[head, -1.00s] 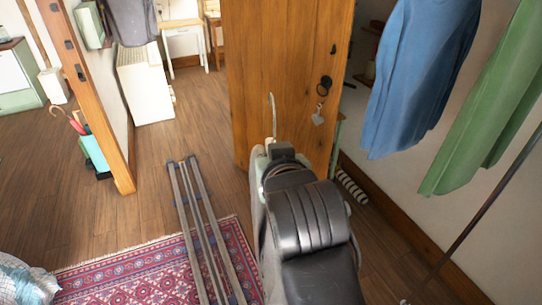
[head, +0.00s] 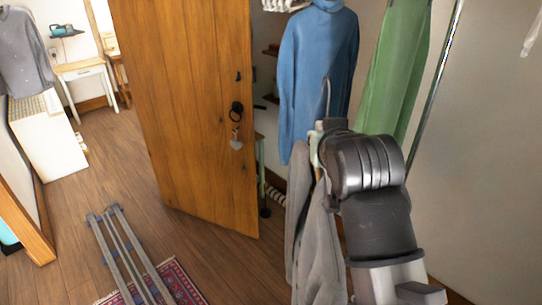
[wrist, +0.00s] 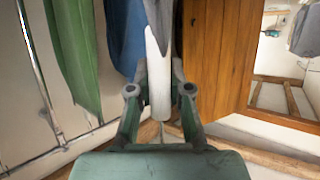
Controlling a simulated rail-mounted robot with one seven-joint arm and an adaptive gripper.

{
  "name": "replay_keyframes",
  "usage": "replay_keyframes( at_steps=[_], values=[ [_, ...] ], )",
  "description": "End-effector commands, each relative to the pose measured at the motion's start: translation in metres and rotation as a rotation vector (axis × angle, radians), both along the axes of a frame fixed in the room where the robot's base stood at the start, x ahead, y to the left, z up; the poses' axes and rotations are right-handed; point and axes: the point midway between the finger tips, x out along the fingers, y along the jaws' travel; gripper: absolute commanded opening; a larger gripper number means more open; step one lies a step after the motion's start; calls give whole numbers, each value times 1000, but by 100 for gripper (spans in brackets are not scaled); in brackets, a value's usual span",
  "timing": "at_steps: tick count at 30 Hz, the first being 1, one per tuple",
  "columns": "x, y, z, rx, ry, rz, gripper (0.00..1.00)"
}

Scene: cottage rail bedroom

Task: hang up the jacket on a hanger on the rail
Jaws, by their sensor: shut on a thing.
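The grey jacket (head: 312,240) hangs down below my gripper on a hanger in the head view. The hanger's thin hook (head: 327,92) stands up above my gripper (head: 318,140), in front of the blue jumper. In the wrist view my gripper (wrist: 160,82) is shut on a pale part of the hanger (wrist: 157,70). The hook is apart from any rail that I can see. A metal pole (head: 440,85) slants up at the right, beside the hanging clothes. The bar bearing those clothes is out of the head view. My arm hides part of the jacket.
A blue jumper (head: 318,75) and a green garment (head: 396,65) hang ahead, with white hangers (head: 286,4) at the top. A wooden door (head: 190,110) stands left of them. A grey metal frame (head: 128,255) lies low at the left by a red rug (head: 172,282).

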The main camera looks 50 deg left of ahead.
Motion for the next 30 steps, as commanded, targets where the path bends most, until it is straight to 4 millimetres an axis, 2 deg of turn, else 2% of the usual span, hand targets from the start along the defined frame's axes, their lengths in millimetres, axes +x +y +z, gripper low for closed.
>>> replay_keyframes(
  at_steps=[1,3,17,23,30],
  values=[
    [20,-6,11,4,-3,-33,0],
    [42,-17,19,4,-3,-70,0],
    [165,-94,68,3,-3,-287,0],
    [217,-138,92,3,-3,-384,0],
    [273,-200,122,2,-2,-496,0]
  ],
)
